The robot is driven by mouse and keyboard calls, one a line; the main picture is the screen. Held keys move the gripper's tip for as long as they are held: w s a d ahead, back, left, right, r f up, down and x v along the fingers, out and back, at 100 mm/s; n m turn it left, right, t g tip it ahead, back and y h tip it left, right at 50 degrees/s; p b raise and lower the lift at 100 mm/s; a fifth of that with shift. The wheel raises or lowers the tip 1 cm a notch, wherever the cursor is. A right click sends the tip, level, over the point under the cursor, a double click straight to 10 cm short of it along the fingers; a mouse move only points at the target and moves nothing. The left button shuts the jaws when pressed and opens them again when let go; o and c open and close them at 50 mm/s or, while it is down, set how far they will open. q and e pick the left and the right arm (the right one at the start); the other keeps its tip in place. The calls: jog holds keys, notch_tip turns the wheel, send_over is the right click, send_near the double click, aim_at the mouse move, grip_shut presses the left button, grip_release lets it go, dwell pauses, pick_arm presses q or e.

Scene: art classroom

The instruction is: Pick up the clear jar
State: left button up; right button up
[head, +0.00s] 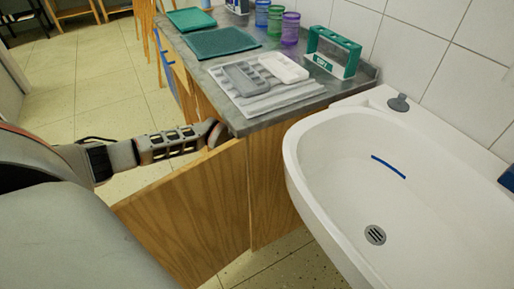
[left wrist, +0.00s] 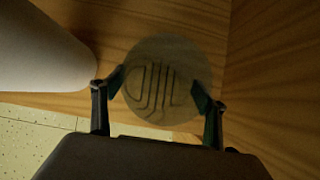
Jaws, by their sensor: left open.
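In the left wrist view a round, see-through greyish thing with dark curved lines, likely the clear jar (left wrist: 160,60), is seen end-on against brown wood. My left gripper (left wrist: 158,86) is open, with one finger on each side of the jar's lower part in that picture. I cannot tell whether the fingers touch it. In the head view my left arm reaches behind an open wooden cabinet door, and the gripper and jar are hidden there. My right gripper is in neither view.
The open cabinet door (head: 190,215) stands beside my left arm. The grey counter (head: 205,67) above holds trays, a green rack (head: 333,52) and coloured jars. A white sink (head: 325,160) is at the right. A white rounded thing (left wrist: 40,50) is left of the jar.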

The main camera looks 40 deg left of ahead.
pick_arm(q)
jog(key=shift+w+r, duration=0.15)
jog(key=shift+c, duration=0.4)
jog(key=c, duration=1.2)
jog(key=shift+r, duration=0.1)
